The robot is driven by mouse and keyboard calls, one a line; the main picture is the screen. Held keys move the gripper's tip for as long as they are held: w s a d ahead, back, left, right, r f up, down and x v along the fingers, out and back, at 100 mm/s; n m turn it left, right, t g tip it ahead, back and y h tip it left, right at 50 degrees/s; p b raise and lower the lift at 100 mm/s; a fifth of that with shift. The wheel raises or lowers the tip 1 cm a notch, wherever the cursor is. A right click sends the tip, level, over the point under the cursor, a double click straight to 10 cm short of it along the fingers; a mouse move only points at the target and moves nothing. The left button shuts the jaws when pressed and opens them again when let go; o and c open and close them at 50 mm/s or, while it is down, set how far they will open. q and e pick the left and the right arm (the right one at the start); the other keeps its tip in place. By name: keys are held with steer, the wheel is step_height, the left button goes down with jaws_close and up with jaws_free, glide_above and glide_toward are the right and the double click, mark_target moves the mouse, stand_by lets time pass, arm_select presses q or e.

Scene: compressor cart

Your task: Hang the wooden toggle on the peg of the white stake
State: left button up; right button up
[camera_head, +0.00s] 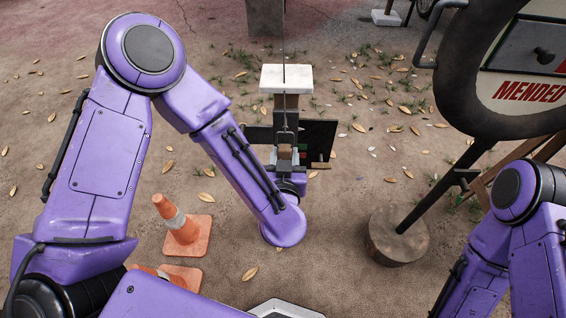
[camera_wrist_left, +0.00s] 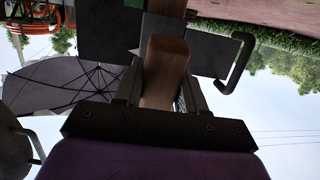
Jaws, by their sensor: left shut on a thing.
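The wooden toggle (camera_wrist_left: 165,72) is between the fingers of my left gripper (camera_wrist_left: 160,95) in the wrist view. In the head view my left gripper (camera_head: 285,158) is shut on the toggle, whose small brown face shows there. A thin dark cord or wire (camera_head: 284,45) runs down in front of the stake towards the gripper. The stake has a white top (camera_head: 286,79) over a brown post (camera_head: 286,103), straight beyond the gripper. I cannot make out its peg clearly. Whether the toggle touches the stake cannot be told. My right gripper is out of view.
Dark panels (camera_head: 320,137) stand right behind the gripper. A grey bent bar (camera_wrist_left: 241,62) is right of the toggle in the wrist view. Orange cones (camera_head: 182,230) stand near my left arm. A round sign (camera_head: 525,70) on a stump base (camera_head: 397,238) is at right.

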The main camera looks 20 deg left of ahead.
mark_target(285, 136)
arm_select(q)
steer(key=shift+r+b+x, duration=0.1)
steer(key=shift+b+x, duration=0.15)
steer(key=shift+x, duration=0.8)
steer(key=shift+r+b+x, duration=0.15)
steer(key=shift+b+x, duration=0.1)
steer(key=shift+x, duration=0.85)
steer(key=shift+w+a+f, duration=0.2)
steer(key=shift+w, duration=0.25)
steer(key=shift+w+f, duration=0.1)
steer(key=o, duration=1.2)
steer(key=shift+w, duration=0.1)
steer(key=shift+a, duration=0.1)
